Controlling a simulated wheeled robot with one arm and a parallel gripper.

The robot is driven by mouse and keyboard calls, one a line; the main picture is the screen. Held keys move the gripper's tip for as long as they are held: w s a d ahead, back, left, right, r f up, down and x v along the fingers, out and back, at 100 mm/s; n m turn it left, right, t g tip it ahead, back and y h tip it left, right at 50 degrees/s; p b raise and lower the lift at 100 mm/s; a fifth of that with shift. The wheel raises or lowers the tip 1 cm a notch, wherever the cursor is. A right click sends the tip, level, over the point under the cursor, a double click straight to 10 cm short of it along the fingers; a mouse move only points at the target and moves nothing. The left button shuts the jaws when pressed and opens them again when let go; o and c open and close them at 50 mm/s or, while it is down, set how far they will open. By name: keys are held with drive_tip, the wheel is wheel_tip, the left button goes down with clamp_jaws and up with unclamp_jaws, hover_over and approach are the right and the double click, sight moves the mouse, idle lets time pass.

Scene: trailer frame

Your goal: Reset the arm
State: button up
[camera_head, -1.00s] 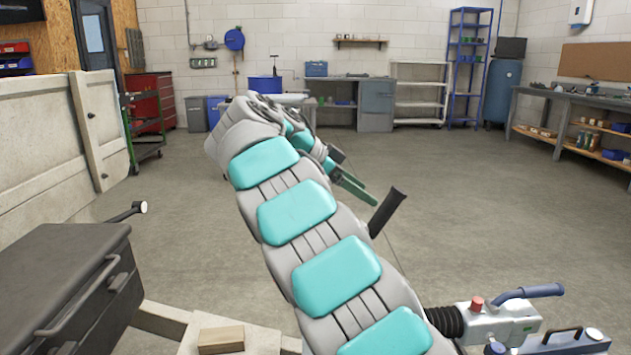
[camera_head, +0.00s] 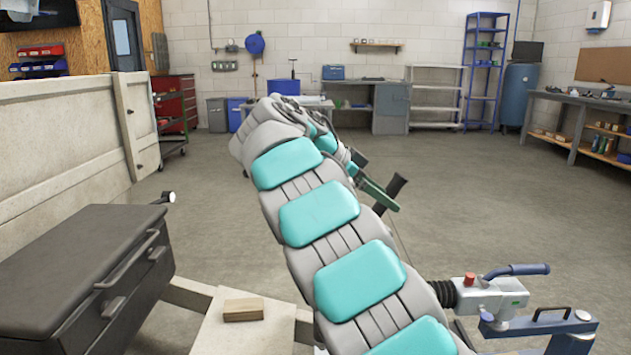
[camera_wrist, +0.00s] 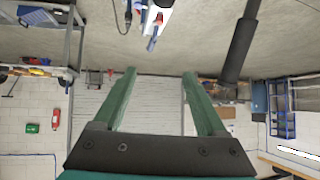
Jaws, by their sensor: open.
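My arm with its teal pads reaches out from the lower middle of the head view. My gripper (camera_head: 378,193) is at its far end, partly hidden behind the arm, out over open floor. In the wrist view my gripper's two green fingers (camera_wrist: 160,76) stand apart with nothing between them. The room appears upside down in that view. A dark rod (camera_wrist: 240,40) shows to the right of the fingers there.
A dark chest (camera_head: 70,265) and a wooden block (camera_head: 243,309) on the trailer frame are near left. A pale side panel (camera_head: 70,140) stands behind them. A grey coupling (camera_head: 490,297) is right of my arm. The floor beyond (camera_head: 480,180) is clear.

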drive_tip(key=s+d+f+n+g+y, duration=0.2)
drive_tip(key=s+d+f+n, duration=0.25)
drive_tip(key=s, duration=0.55)
drive_tip(key=s+d+f+n+g+y, duration=0.15)
drive_tip(key=s+d+f+n, duration=0.35)
drive_tip(key=s, duration=0.5)
drive_tip(key=s+a+f+n+y, duration=0.3)
drive_tip(key=s+f, duration=0.4)
drive_tip(key=s, duration=0.5)
drive_tip(key=s+a+f+n+y, duration=0.3)
drive_tip(key=s+a+f, duration=0.2)
drive_tip(key=s, duration=0.7)
wheel_tip(320, 180, down, 3)
drive_tip(key=shift+a+r+n+g+y, duration=0.1)
drive_tip(key=shift+a+n+g+y, duration=0.05)
drive_tip(key=shift+n+g+y, duration=0.2)
drive_tip(key=shift+s, duration=0.1)
